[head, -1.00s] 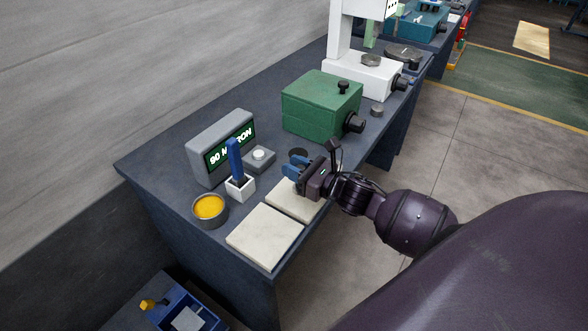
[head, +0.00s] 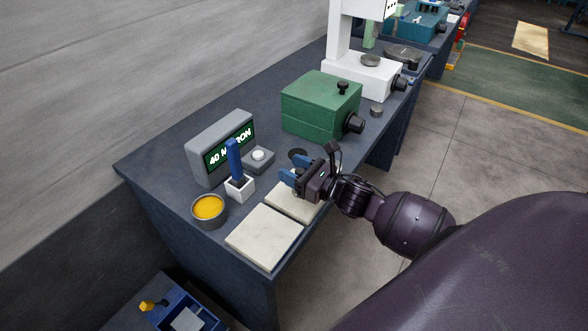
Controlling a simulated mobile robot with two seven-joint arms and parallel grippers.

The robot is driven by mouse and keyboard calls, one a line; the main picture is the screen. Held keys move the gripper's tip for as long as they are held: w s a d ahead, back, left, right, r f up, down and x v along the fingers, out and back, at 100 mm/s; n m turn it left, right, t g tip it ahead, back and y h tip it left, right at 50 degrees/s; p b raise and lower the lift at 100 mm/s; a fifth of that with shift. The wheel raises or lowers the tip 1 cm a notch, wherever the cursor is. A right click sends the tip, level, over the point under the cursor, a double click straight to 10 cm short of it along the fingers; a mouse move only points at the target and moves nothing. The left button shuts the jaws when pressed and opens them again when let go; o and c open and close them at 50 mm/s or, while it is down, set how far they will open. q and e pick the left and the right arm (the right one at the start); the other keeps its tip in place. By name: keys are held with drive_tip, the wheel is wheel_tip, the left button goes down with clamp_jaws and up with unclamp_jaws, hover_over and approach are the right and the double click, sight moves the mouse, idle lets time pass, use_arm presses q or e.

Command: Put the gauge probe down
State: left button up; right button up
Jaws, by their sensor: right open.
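The blue gauge probe (head: 235,160) stands upright in a small white holder (head: 240,188) in front of the grey gauge box. The box's display (head: 230,142) reads "40 MICRON", partly covered by the probe. My right gripper (head: 286,178) is to the right of the probe and apart from it, above the rear pale plate. Its blue fingers are open, and I see nothing between them. My left gripper is not in view.
Two pale plates lie along the bench's front edge, the nearer one (head: 264,237) bare. A cup of yellow stuff (head: 209,209) stands left of it. A small grey block with a white button (head: 259,158), a dark disc and a green box (head: 321,106) stand behind the gripper.

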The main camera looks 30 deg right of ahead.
drive_tip(key=v, duration=1.1)
drive_tip(key=s+a+f+n+g+h, duration=0.2)
drive_tip(key=s+f+n, duration=0.3)
drive_tip(key=n, duration=1.1)
drive_tip(key=s+a+f+n+g+h, duration=0.3)
drive_tip(key=s+a+f+n+h, duration=0.2)
drive_tip(key=f+n, duration=0.7)
drive_tip(key=s+n, duration=0.1)
drive_tip(key=n, duration=0.3)
drive_tip(key=shift+a+n+b, duration=0.2)
drive_tip(key=shift+n+b, duration=0.1)
drive_tip(key=shift+f, duration=0.15)
drive_tip(key=shift+s, duration=0.1)
drive_tip(key=shift+c, duration=0.8)
